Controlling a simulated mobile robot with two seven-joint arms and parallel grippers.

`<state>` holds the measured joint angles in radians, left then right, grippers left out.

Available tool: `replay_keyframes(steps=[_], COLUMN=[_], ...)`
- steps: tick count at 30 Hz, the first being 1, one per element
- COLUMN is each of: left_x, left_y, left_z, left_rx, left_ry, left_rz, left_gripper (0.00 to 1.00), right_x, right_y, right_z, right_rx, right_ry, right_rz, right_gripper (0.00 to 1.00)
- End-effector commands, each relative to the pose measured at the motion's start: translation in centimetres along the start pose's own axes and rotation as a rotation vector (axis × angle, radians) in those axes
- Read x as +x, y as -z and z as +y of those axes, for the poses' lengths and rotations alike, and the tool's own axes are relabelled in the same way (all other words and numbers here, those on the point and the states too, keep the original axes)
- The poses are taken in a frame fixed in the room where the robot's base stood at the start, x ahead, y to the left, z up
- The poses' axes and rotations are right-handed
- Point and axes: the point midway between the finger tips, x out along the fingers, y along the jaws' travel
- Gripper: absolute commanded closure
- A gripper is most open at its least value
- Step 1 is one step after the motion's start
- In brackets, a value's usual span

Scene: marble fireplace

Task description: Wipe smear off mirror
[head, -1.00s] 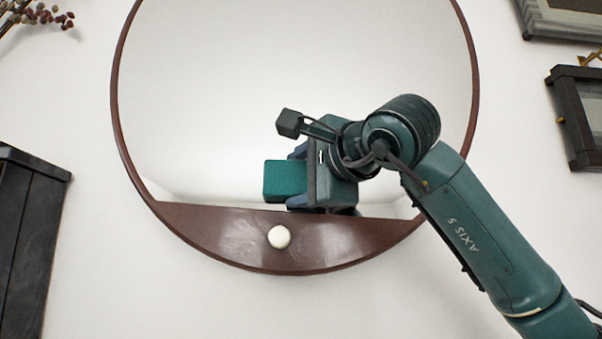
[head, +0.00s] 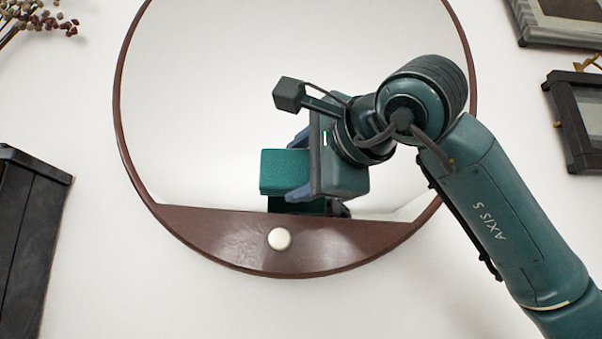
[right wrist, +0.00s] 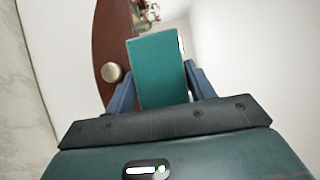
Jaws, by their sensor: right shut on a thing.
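The round mirror (head: 200,110) hangs on a white wall. It has a thin red-brown frame, a wide brown lower band and a pale round knob (head: 279,239). My right gripper (head: 302,166) is shut on a green block-shaped sponge (head: 285,170), in front of the lower middle of the glass. A darker green shape shows just below the sponge, apparently its reflection, so the sponge looks apart from the glass. In the right wrist view the sponge (right wrist: 158,72) sits between the blue fingers, right of the knob (right wrist: 112,72). I cannot make out a smear on the glass. My left gripper is not in view.
A dark wooden object (head: 32,235) stands at the left. Dried stems with berries (head: 40,18) reach in at the upper left. Picture frames (head: 562,22) hang at the upper right, with a dark frame (head: 572,125) below. The upper and left glass is clear.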

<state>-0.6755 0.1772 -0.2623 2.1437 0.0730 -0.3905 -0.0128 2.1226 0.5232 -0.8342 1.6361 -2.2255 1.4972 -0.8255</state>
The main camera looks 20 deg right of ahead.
Motion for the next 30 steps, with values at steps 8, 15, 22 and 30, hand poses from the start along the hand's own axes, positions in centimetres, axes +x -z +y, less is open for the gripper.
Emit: replay_keyframes(steps=[8, 15, 22, 30], left_x=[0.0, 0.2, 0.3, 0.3], left_y=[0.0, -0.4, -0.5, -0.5], left_z=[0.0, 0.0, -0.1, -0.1], left_rx=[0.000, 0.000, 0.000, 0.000], left_ry=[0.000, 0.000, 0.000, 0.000], left_rz=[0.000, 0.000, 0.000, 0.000], left_gripper=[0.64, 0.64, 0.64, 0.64], right_x=[-0.2, -1.8, -2.7, -2.6], right_y=[-0.1, -1.1, -1.5, -1.5], right_z=[0.0, 0.0, -0.1, -0.1], right_rx=[0.000, -0.002, 0.001, 0.000], right_ry=[0.001, 0.003, 0.002, 0.001], right_rz=[-0.001, -0.003, -0.001, -0.001], right_gripper=[0.64, 0.64, 0.64, 0.64])
